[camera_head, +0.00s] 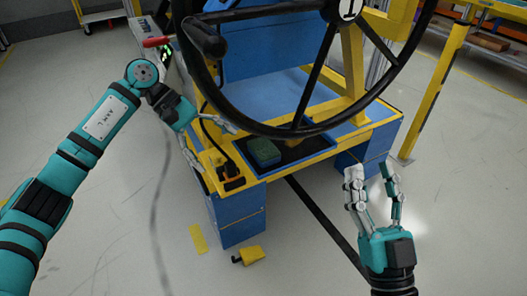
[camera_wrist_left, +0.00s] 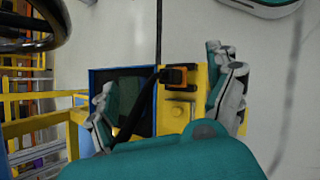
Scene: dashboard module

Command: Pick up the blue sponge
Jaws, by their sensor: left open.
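A block-shaped sponge (camera_head: 264,152), looking dark green rather than blue, lies in a dark recessed tray (camera_head: 292,154) on the yellow and blue module. In the left wrist view a dark greenish shape (camera_wrist_left: 128,84) shows in the recess, partly covered by a finger and a black cable. My left gripper (camera_head: 218,150) is open and empty at the module's left edge, left of the sponge and apart from it. It also shows in the left wrist view (camera_wrist_left: 160,72), fingers spread around the yellow edge. My right gripper (camera_head: 369,170) is open and empty, right of the module's front.
A black steering wheel (camera_head: 325,62) hangs over the module above the sponge. A yellow block (camera_head: 250,255) lies on the floor. Yellow posts (camera_head: 432,90) stand at the right.

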